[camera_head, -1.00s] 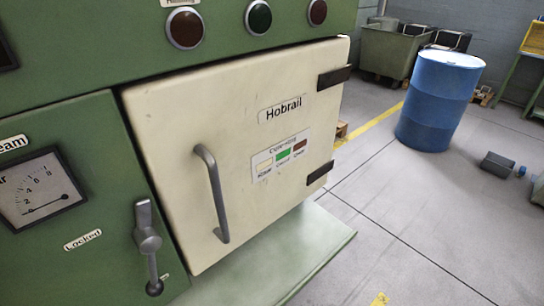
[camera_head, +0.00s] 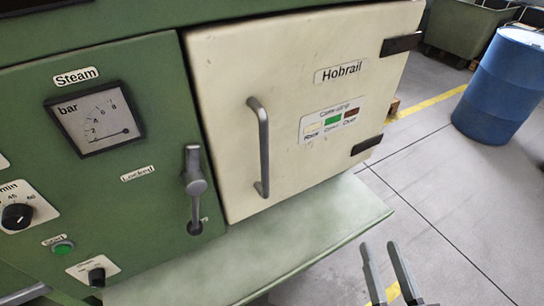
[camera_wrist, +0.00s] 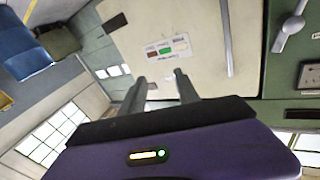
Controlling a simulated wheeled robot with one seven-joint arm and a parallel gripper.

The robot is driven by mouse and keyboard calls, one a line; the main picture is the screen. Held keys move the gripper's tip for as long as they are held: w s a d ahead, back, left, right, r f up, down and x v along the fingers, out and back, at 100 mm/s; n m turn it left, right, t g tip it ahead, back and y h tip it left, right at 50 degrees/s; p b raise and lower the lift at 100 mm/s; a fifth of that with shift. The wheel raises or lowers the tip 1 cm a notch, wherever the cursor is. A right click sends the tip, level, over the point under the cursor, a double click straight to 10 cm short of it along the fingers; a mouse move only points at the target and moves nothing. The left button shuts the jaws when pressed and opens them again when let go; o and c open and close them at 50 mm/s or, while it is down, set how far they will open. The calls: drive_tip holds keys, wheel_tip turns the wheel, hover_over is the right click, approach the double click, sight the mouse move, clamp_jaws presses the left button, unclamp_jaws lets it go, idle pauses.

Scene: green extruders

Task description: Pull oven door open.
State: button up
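The cream oven door (camera_head: 300,60), labelled Hobrail, has black hinges on its right edge. It sits flush or nearly so in the green machine; I cannot tell if it is ajar. Its grey vertical bar handle (camera_head: 263,150) is near the left edge. A grey lever (camera_head: 194,180) hangs left of the door, beside a "Locked" label. My gripper (camera_head: 380,244) is open and empty, low and right of the door, apart from the handle. In the wrist view, turned over, the fingers (camera_wrist: 160,77) point toward the door (camera_wrist: 130,22), with the handle (camera_wrist: 227,38) to their right.
A green ledge (camera_head: 270,245) juts out below the door. A steam gauge (camera_head: 95,120) and knobs are on the panel at left. A blue barrel (camera_head: 505,90) and a green bin (camera_head: 465,28) stand on the floor at right. The floor right of the ledge is clear.

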drive_tip(key=w+a+r+n+y, duration=0.1)
drive_tip(key=w+a+r+y, duration=0.25)
drive_tip(key=w, duration=0.55)
drive_tip(key=n+g+y, duration=0.5)
drive_tip(key=n+y, duration=0.2)
drive_tip(key=n, duration=0.1)
approach(267, 161)
drive_tip(key=x, duration=0.3)
drive_tip(key=shift+p+x, duration=0.85)
drive_tip(key=shift+x, duration=3.1)
drive_tip(key=shift+f, duration=0.1)
clamp_jaws()
